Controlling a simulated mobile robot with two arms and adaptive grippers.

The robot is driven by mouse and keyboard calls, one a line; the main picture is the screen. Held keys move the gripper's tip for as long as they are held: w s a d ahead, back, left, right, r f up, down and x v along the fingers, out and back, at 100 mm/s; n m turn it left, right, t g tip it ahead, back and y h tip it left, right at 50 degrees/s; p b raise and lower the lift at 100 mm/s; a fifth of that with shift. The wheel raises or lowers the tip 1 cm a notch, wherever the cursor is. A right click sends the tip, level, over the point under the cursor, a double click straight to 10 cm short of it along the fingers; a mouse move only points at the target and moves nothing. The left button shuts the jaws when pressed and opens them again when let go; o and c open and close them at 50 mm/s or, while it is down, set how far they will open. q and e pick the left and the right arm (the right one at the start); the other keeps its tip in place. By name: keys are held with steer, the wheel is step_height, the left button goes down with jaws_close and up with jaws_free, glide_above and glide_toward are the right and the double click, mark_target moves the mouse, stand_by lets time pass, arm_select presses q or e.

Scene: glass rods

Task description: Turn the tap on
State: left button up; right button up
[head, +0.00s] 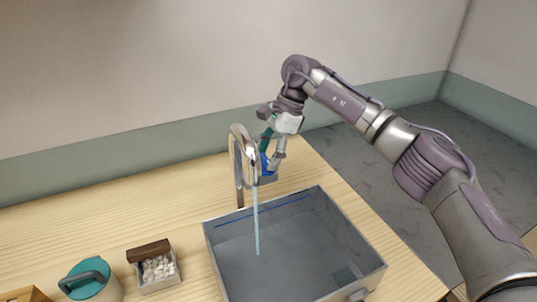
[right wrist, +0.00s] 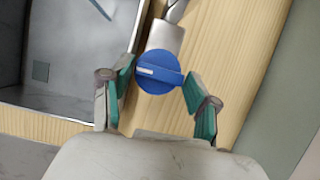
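The tap (head: 239,165) is a grey curved spout standing behind the sink in the head view. A thin pale blue stream (head: 256,220) runs from it down into the sink. Its round blue knob (right wrist: 157,73), with a white mark, shows in the right wrist view, and part of the blue also shows in the head view. My right gripper (right wrist: 160,76) is open, its green-padded fingers on either side of the knob, very close to it; I cannot tell whether they touch. It also shows in the head view (head: 272,152). My left gripper is not in view.
The grey sink basin (head: 212,252) is set in the light wooden counter (head: 120,218). At the lower left are a teal-lidded pot (head: 89,278) and a small box of white pieces (head: 158,269). The wall is behind the counter.

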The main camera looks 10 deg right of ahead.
steer(key=shift+o, duration=1.2)
steer(key=v, duration=1.2)
